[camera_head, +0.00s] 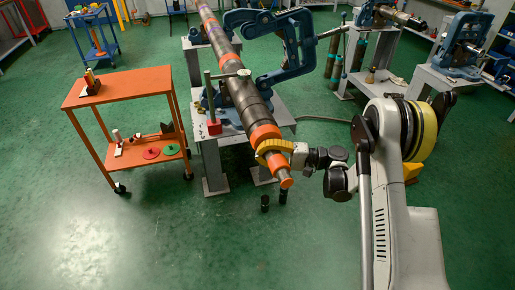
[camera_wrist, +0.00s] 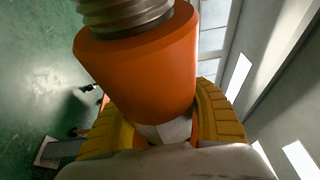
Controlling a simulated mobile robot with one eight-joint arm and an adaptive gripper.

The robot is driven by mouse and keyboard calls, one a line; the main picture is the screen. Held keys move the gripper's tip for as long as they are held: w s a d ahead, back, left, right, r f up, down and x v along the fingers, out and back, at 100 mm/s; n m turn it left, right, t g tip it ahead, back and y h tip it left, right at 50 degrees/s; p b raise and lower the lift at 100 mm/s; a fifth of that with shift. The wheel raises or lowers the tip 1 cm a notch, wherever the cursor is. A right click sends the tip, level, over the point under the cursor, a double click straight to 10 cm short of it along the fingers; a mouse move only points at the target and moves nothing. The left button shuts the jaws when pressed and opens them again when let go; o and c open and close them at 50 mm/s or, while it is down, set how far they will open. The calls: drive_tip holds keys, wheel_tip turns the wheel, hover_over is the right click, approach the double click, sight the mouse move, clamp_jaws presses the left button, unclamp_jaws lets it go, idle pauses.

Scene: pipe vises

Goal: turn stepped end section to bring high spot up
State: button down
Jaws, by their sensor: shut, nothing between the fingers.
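A long dark pipe string (camera_head: 245,98) lies in a blue pipe vise (camera_head: 287,40) on a grey stand, sloping toward me. Its near end is the stepped end section (camera_head: 280,170), orange and narrowing to a thinner tip. In the wrist view an orange collar (camera_wrist: 145,70) with a bare metal threaded part (camera_wrist: 125,14) fills the upper middle. My gripper (camera_head: 270,149), with curved yellow fingers, is at the end section, just past an orange band. It is shut. The yellow fingers show on both sides of the collar in the wrist view; the collar hides their tips. I cannot tell whether they touch it.
An orange cart (camera_head: 118,88) with small parts stands to the left. More blue vises (camera_head: 460,45) stand at the back right. The green floor at front left is clear.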

drive_tip(key=shift+w+d+f+n+t+h+p, duration=0.25)
drive_tip(key=shift+d+f+n+h+p, duration=0.5)
drive_tip(key=shift+h, duration=1.5)
drive_tip(key=shift+w+d+f+n+t+h+p, duration=0.35)
drive_tip(key=shift+h+p, duration=0.75)
drive_tip(key=shift+h, duration=1.2)
drive_tip(key=shift+w+d+f+n+t+h+p, duration=0.15)
drive_tip(key=shift+d+f+n+h+p, duration=0.55)
drive_tip(key=shift+h, duration=1.55)
drive_tip(key=shift+a, duration=0.15)
drive_tip(key=shift+r, duration=0.1)
drive_tip(key=c, duration=1.1)
unclamp_jaws()
drive_tip(key=shift+s+r, duration=0.15)
drive_tip(key=shift+s, duration=0.05)
drive_tip(key=v, duration=1.1)
drive_tip(key=shift+s+d+r, duration=0.15)
drive_tip(key=shift+d+r, duration=0.1)
drive_tip(key=shift+r, duration=0.1)
